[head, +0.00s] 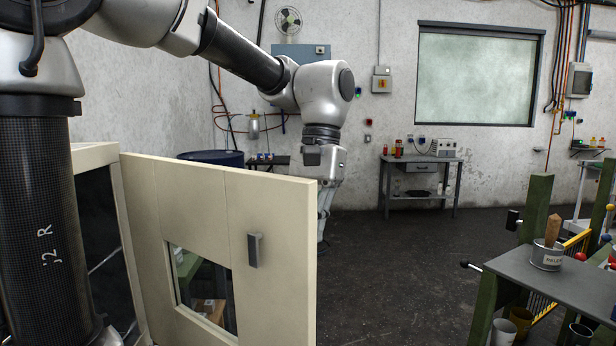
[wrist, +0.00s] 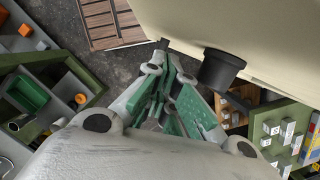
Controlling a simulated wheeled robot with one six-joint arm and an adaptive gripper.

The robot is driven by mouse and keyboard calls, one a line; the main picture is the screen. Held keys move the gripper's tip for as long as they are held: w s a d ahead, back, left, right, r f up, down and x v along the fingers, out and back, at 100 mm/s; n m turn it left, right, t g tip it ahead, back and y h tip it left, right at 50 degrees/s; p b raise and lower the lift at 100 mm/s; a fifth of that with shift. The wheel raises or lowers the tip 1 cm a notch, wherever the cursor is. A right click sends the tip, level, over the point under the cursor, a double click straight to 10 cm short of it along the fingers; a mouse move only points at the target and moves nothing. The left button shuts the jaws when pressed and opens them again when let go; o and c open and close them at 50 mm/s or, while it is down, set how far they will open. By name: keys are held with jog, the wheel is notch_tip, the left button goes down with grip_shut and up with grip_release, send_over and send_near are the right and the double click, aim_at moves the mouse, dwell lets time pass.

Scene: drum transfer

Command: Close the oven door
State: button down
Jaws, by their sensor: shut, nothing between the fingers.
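The oven door (head: 205,210) is cream, with a window and a dark handle (head: 254,250), and stands swung open from the oven (head: 96,155) at the left of the head view. My gripper (head: 322,240) is at the door's free right edge, pointing down, partly hidden behind that edge. In the wrist view my gripper (wrist: 165,60) is shut and empty, its green-padded fingers together. I cannot tell whether the fingers touch the door.
A blue drum (head: 211,157) stands behind the door. A grey workbench (head: 550,275) with a tin of tools (head: 547,256) is at the right. A small table (head: 420,165) stands by the back wall. The dark floor (head: 400,270) between is clear.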

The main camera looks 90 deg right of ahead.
jog(key=shift+w+a+m, duration=0.3)
jog(key=shift+a, duration=0.3)
jog(key=shift+w+a+m, duration=0.3)
jog(key=shift+a, duration=0.25)
jog(key=shift+r, duration=0.1)
jog(key=v, duration=1.2)
jog(key=shift+s, duration=0.2)
